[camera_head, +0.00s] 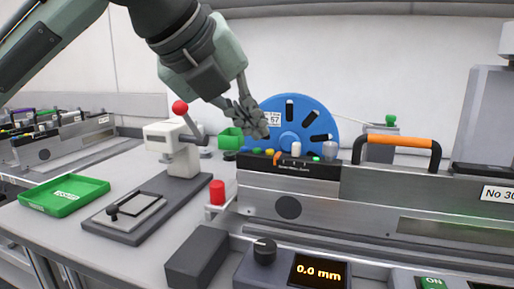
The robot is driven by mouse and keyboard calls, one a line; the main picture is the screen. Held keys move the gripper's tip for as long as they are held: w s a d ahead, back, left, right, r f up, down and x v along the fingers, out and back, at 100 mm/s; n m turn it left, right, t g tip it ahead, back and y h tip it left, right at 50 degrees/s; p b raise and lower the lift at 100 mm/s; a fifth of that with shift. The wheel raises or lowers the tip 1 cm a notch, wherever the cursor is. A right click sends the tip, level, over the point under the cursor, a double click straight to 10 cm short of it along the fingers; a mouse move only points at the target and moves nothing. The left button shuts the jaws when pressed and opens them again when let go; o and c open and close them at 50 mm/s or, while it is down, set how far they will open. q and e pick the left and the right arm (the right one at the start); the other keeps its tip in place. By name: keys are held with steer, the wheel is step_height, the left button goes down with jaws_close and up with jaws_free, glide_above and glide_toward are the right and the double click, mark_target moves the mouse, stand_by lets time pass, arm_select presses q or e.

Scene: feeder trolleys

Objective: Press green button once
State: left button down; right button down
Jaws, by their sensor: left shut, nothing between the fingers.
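My left gripper (259,128) comes in from the top left and points down and right. It is shut and empty, in front of the blue reel (314,112) and above the row of small coloured knobs on the feeder's black top. A green ON button (432,283) is on the panel at the bottom right, partly cut off by the picture edge. A green knob (391,119) stands on a grey device behind the orange handle. The gripper looks apart from both. My right gripper is not in view.
The grey feeder (380,207) with an orange handle (398,141) fills the right. A display (318,271) reads 0.0 mm beside a black dial (264,251). A red-knobbed press (175,150), red button (217,192) and green tray (65,195) stand left.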

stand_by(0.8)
arm_select(q)
steer(key=shift+f, duration=0.4)
steer(key=shift+f+p, duration=0.3)
stand_by(0.3)
steer(key=shift+r+p, duration=0.7)
steer(key=shift+p, duration=0.4)
